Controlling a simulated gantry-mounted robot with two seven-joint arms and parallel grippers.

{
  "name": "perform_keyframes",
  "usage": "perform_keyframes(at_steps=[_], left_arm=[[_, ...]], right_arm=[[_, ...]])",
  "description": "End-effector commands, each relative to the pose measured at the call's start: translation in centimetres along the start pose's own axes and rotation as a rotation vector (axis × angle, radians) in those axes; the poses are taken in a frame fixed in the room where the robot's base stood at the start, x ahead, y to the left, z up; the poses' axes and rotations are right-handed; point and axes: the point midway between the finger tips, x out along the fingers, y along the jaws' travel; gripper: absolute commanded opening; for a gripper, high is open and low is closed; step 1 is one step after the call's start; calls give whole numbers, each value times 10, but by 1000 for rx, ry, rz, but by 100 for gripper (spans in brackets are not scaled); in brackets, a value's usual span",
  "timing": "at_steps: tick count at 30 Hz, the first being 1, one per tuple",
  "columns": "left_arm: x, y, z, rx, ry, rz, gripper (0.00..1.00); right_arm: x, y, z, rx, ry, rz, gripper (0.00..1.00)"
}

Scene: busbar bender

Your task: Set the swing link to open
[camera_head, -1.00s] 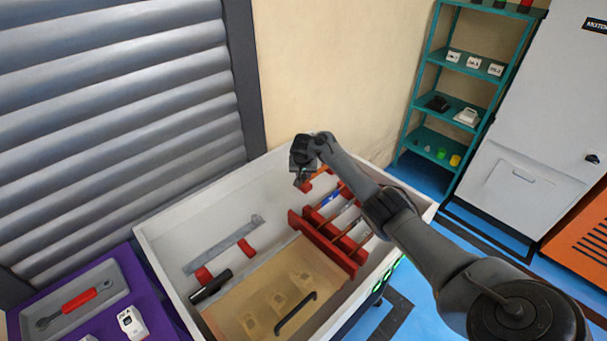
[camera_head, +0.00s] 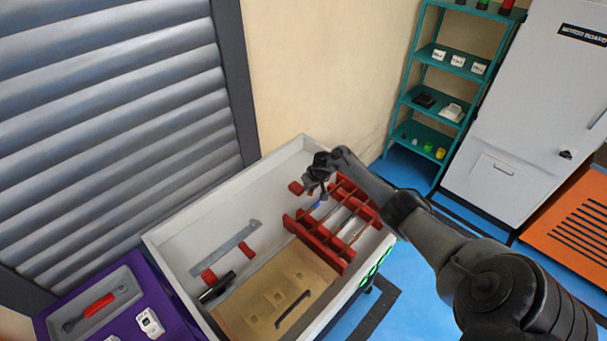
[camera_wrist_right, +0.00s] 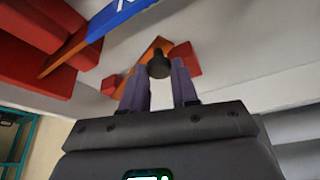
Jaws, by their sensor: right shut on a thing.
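My right gripper (camera_head: 317,186) is at the back end of the red-framed busbar rack (camera_head: 327,243) inside the white tray bench. In the right wrist view its two fingers (camera_wrist_right: 160,80) are closed around a dark round knob (camera_wrist_right: 158,66). An orange-copper strip, which looks like the swing link (camera_wrist_right: 158,46), lies directly behind the knob. A red block (camera_wrist_right: 185,60) is just right of it. In the head view the gripper covers the knob and most of the link, so the link's exact angle is hard to tell. My left gripper is not in view.
A tan plate (camera_head: 262,304) with a black handle (camera_head: 294,309) lies in front of the rack. A grey flat bar (camera_head: 225,248) rests on red blocks at left. A blue-marked part (camera_wrist_right: 118,14) crosses near my fingers. The tray's white wall (camera_head: 190,212) bounds the left side.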

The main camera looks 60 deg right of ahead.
Motion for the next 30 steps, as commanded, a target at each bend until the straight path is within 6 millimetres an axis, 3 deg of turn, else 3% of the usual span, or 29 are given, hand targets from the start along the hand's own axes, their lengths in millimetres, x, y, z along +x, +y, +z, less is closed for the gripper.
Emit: perform_keyframes(at_steps=[3,12,30], left_arm=[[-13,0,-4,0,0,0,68],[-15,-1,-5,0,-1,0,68],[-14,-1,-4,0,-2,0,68]], right_arm=[[-7,12,8,-86,-1,-36,0],[-9,35,22,-252,1,-105,0],[-11,46,27,-326,0,-134,0]])
